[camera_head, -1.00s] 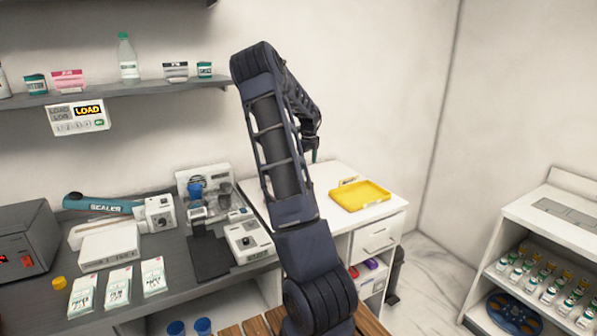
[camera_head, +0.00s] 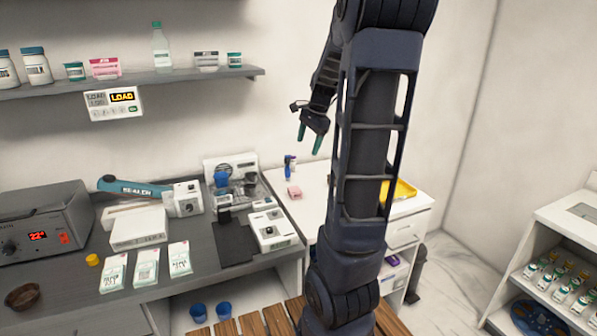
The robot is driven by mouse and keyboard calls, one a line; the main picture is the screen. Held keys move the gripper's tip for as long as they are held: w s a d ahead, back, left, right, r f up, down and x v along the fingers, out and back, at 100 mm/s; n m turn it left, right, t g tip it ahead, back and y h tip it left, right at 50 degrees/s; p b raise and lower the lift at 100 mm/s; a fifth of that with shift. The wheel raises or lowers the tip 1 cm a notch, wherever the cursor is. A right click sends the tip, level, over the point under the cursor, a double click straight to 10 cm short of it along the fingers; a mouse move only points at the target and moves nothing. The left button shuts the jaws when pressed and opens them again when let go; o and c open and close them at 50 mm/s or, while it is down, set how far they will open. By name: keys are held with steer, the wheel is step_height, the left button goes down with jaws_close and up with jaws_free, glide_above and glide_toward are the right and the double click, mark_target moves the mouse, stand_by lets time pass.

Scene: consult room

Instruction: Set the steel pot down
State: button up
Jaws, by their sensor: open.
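My gripper (camera_head: 310,138) shows left of my raised arm, with its two green fingertips apart and pointing down. It is open, with nothing seen between the fingers. It hangs in the air above the back of the white cabinet (camera_head: 319,218). I cannot make out a steel pot in the view. My arm hides part of the cabinet top, so I cannot tell what stands behind it.
A small blue item (camera_head: 290,165) and a pink block (camera_head: 294,192) are on the cabinet top. A yellow tray (camera_head: 403,189) is partly behind my arm. The grey counter (camera_head: 205,275) at left is crowded with devices and white packets. A shelf (camera_head: 150,88) hangs above it.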

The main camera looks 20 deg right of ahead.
steer(key=s+a+n+t+h, duration=0.1)
steer(key=s+a+n, duration=0.5)
steer(key=s, duration=0.5)
steer(key=s+a+r+n+t+h, duration=0.1)
steer(key=s+a+n, duration=0.6)
steer(key=s+n, duration=0.2)
steer(key=s, duration=0.2)
steer(key=shift+s+a+r+n, duration=0.2)
steer(key=shift+s+r+n, duration=0.05)
steer(key=shift+s+n, duration=0.15)
